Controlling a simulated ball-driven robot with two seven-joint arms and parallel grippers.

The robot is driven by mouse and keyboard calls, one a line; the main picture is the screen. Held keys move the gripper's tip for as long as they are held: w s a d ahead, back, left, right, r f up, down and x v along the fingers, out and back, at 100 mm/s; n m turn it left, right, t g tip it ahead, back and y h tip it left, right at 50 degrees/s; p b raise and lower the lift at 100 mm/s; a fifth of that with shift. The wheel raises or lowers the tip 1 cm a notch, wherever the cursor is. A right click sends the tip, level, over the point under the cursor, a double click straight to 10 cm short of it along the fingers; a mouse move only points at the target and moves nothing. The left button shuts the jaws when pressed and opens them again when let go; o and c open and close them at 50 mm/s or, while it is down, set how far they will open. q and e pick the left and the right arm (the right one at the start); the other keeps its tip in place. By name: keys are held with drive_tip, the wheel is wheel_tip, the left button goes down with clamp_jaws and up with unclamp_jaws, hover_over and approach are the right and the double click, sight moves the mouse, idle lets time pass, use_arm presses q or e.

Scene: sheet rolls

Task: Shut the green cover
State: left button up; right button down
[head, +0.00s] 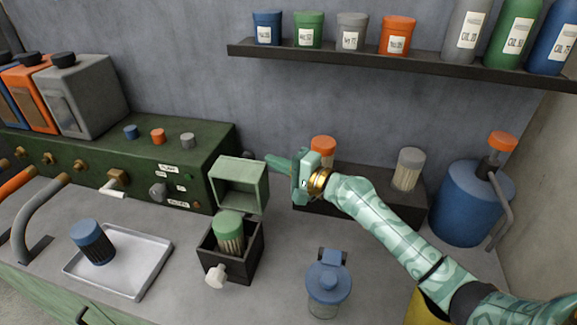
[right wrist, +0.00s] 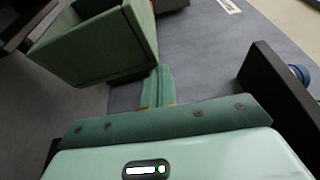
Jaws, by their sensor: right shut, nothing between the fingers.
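The green cover (head: 262,191) is a hollow box-shaped lid standing open above the back of a small black box (head: 247,265), its hollow side toward me. In the right wrist view the cover (right wrist: 100,42) fills the upper left. A roll with a green cap (head: 229,225) stands upright in the black box, which has a white knob (head: 216,276) in front. My right gripper (head: 272,162) is shut and empty, its fingertips close to the cover's upper right edge; I cannot tell whether they touch. The fingers also show in the right wrist view (right wrist: 160,84). My left gripper is not in view.
A tray (head: 150,250) with a blue-capped roll stands at left, and a blue-lidded jar (head: 328,288) at front right. A green control panel (head: 90,150) stands behind left. A dark rack (head: 290,205) and blue tank (head: 465,205) are to the right. A shelf (head: 400,57) hangs above.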

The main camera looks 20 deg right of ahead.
use_arm(q)
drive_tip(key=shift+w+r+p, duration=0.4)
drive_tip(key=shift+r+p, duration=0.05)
drive_tip(key=shift+p, duration=0.05)
use_arm(e)
drive_tip(key=s+a+n+t+y, duration=0.1)
drive_tip(key=s+a+n, duration=0.4)
drive_tip(key=s+a, duration=0.3)
drive_tip(key=shift+s+f, duration=0.15)
drive_tip(key=shift+s, duration=0.95)
drive_tip(key=shift+f, duration=0.1)
